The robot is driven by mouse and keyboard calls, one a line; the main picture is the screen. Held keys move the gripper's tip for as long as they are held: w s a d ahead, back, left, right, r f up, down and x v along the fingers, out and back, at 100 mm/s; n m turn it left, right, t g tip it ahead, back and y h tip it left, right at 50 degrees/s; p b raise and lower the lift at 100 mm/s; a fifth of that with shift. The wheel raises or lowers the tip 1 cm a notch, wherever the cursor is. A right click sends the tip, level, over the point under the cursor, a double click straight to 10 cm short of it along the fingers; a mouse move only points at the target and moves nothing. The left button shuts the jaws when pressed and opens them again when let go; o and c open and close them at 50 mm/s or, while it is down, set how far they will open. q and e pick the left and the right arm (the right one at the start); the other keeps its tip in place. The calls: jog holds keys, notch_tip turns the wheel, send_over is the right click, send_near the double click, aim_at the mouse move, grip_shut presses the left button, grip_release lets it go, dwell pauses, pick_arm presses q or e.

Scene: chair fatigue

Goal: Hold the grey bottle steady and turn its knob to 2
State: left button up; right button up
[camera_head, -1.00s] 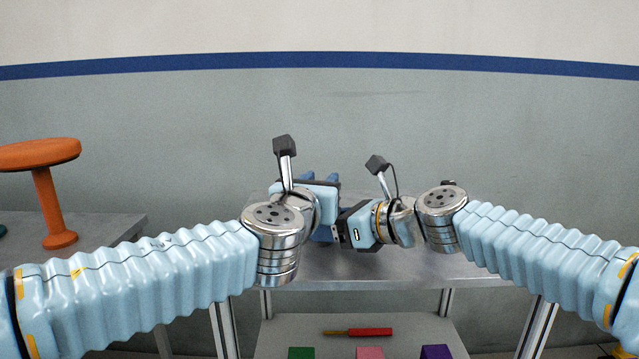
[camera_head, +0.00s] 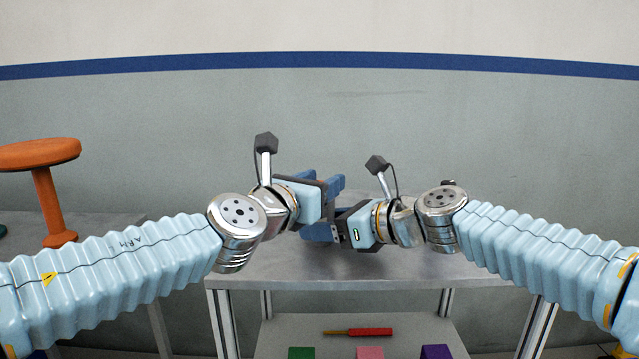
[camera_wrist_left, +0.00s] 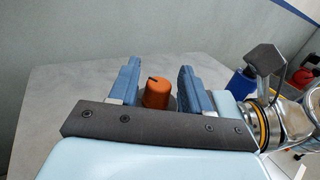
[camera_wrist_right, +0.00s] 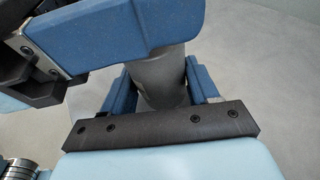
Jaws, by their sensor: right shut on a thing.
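The grey bottle (camera_wrist_right: 160,82) is between the fingers of my right gripper (camera_wrist_right: 160,90), which is shut on it. In the head view the arms hide the bottle. Its orange knob (camera_wrist_left: 157,93), with a dark mark on top, shows in the left wrist view. My left gripper (camera_wrist_left: 160,82) is open, with one finger on each side of the knob and a gap on both sides. In the right wrist view a blue finger of my left gripper crosses in front of the bottle's upper part. The number on the knob cannot be read.
The grey table (camera_head: 420,268) is bare around the grippers. Its lower shelf holds a red-handled tool (camera_head: 358,332) and green (camera_head: 301,353), pink (camera_head: 370,353) and purple (camera_head: 436,352) blocks. An orange stool-shaped object (camera_head: 43,190) stands on another table at left.

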pick_arm(q)
jog(key=v, duration=1.2)
jog(key=shift+o, duration=0.2)
jog(key=w+f+g, duration=0.1)
jog(key=a+f+g, duration=0.1)
jog(key=w+f+m+g, duration=0.1)
jog(key=shift+w+a+f+h, duration=0.3)
jog(key=shift+a+h, duration=0.1)
jog(key=shift+w+a+r+m+g+h, duration=0.1)
jog(key=shift+w+a+m+g+h, duration=0.1)
jog(key=shift+m+g+h, duration=0.4)
jog(key=r+m+h, duration=0.1)
jog(key=a+r+m+h, duration=0.1)
jog(key=h, duration=0.1)
jog(key=shift+w+a+r, duration=0.1)
jog(key=shift+w+r, duration=0.1)
jog(key=shift+r, duration=0.05)
jog(key=x, duration=1.1)
jog(key=shift+w+d+r, duration=0.1)
jog(key=shift+d+r, duration=0.05)
jog(key=shift+d, duration=0.25)
